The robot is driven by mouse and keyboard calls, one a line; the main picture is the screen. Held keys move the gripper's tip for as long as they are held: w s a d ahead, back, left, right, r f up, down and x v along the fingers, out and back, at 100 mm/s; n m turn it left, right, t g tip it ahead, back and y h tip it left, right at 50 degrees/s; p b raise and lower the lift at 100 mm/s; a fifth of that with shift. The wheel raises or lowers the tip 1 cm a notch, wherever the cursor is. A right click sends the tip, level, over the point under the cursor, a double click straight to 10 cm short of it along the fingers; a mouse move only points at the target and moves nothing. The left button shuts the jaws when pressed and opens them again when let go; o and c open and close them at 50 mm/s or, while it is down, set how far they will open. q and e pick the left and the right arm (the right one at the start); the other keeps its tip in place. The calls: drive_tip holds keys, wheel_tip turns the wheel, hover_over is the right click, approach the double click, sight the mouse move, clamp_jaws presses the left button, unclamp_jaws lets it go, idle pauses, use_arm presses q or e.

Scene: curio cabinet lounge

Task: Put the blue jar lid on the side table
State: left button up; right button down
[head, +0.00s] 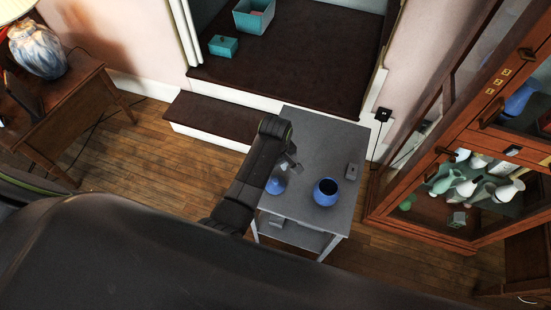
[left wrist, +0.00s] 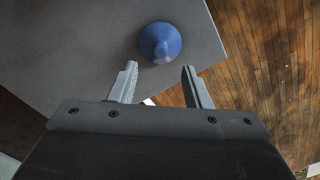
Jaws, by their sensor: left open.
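The blue jar lid (head: 276,185) lies on the grey side table (head: 318,139), close to its left edge. In the left wrist view the lid (left wrist: 160,43) is a round blue cone, just beyond my fingertips and roughly centred between them. My left gripper (head: 290,163) is open and empty, above the table beside the lid; its two fingers also show in the left wrist view (left wrist: 160,68). A blue jar (head: 326,192) with its mouth uncovered stands on the table to the right of the lid. My right gripper is out of view.
A glass-fronted wooden cabinet (head: 458,211) with vases is at the right. A dark step (head: 213,118) lies behind the table. The table's back half is clear.

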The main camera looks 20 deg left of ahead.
sight(275, 180)
use_arm(q)
drive_tip(key=shift+r, duration=2.75)
